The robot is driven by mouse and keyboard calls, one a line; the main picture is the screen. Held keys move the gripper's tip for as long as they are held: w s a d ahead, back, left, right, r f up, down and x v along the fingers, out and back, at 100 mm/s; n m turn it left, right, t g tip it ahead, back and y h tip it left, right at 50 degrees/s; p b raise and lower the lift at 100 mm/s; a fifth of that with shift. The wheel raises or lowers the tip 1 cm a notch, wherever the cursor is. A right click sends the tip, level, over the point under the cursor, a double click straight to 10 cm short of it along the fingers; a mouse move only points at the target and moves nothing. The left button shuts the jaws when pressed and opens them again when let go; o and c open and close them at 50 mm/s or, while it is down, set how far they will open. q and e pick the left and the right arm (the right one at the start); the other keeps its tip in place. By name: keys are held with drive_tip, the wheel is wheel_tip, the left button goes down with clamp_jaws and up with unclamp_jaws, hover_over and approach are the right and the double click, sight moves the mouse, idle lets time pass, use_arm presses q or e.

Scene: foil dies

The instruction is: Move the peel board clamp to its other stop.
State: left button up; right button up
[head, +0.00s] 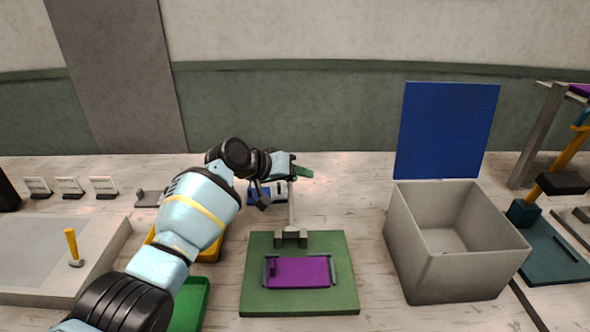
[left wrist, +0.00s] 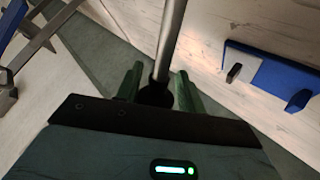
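The peel board clamp is a green board (head: 255,298) on the table, with a purple plate (head: 300,272) and a grey hinge bracket (head: 290,238) at its back. Its pale lever (head: 291,207) stands nearly upright from the bracket. My left gripper (head: 291,176) is at the lever's top end. In the left wrist view, the grey lever rod (left wrist: 170,40) runs between the green fingers (left wrist: 156,88). The fingers lie against both sides of its black knob (left wrist: 154,93), so the gripper looks shut on it. My right gripper is not in view.
A grey open bin (head: 450,270) with a blue panel (head: 446,130) behind it stands right. A blue item (head: 262,195) lies behind the board. A yellow tray (head: 207,248) and green tray (head: 190,300) are partly behind my left arm. A teal-based device (head: 550,255) stands far right.

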use_arm(q)
drive_tip(key=shift+o, duration=1.1)
drive_tip(key=shift+w+r, duration=0.1)
drive_tip(key=shift+w, duration=0.05)
drive_tip(key=shift+r, duration=0.1)
drive_tip(key=shift+a+r, duration=0.1)
drive_tip(key=shift+r, duration=0.05)
drive_tip(key=shift+a+r, duration=0.15)
drive_tip(key=p+v, duration=0.1)
drive_tip(key=v, duration=0.6)
drive_tip(key=shift+s+p, duration=0.25)
drive_tip(key=shift+p, duration=0.1)
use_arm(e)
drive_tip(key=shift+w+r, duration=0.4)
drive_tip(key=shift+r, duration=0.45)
